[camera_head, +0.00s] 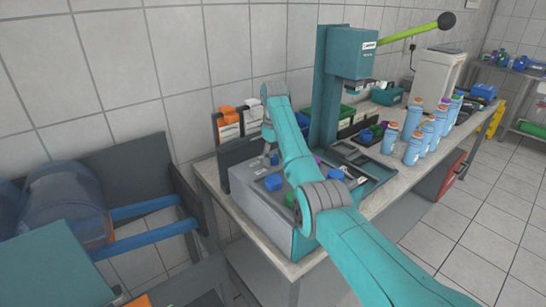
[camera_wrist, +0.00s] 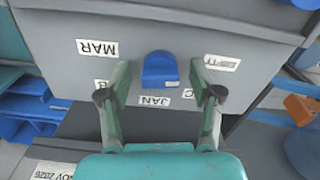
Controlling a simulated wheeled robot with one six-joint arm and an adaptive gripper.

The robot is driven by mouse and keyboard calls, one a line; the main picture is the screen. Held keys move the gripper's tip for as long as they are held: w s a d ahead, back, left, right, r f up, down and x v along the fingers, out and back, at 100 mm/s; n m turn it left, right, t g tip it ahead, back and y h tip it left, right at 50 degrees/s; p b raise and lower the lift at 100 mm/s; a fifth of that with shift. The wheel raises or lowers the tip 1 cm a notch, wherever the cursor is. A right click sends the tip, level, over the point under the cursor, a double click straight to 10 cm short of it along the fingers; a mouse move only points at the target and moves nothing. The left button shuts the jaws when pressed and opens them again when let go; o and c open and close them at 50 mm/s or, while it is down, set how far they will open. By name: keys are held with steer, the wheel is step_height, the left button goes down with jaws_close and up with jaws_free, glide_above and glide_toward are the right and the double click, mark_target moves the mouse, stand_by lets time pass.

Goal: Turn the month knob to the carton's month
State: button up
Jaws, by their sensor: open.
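The blue month knob (camera_wrist: 160,70) sits on a grey panel (camera_wrist: 215,25) in the wrist view. Upside-down labels surround it: MAR (camera_wrist: 97,48), JAN (camera_wrist: 154,101) and partly covered ones ending in B and C. My gripper (camera_wrist: 160,76) is open, with one finger on each side of the knob and visible gaps between. In the head view a blue knob (camera_head: 273,182) stands on the grey box (camera_head: 250,198), below my wrist. A white label (camera_wrist: 52,171) at the wrist view's lower left appears to read NOV 2026; what bears it is mostly cut off.
Orange and white items (camera_head: 229,123) stand in a dark rack behind the box. A teal press (camera_head: 335,85) with a green lever is to the right. Several blue bottles (camera_head: 413,147) stand farther right on the bench. Blue rails (camera_head: 150,237) lie to the left.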

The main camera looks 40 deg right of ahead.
steer(key=c, duration=1.2)
steer(key=shift+o, duration=0.2)
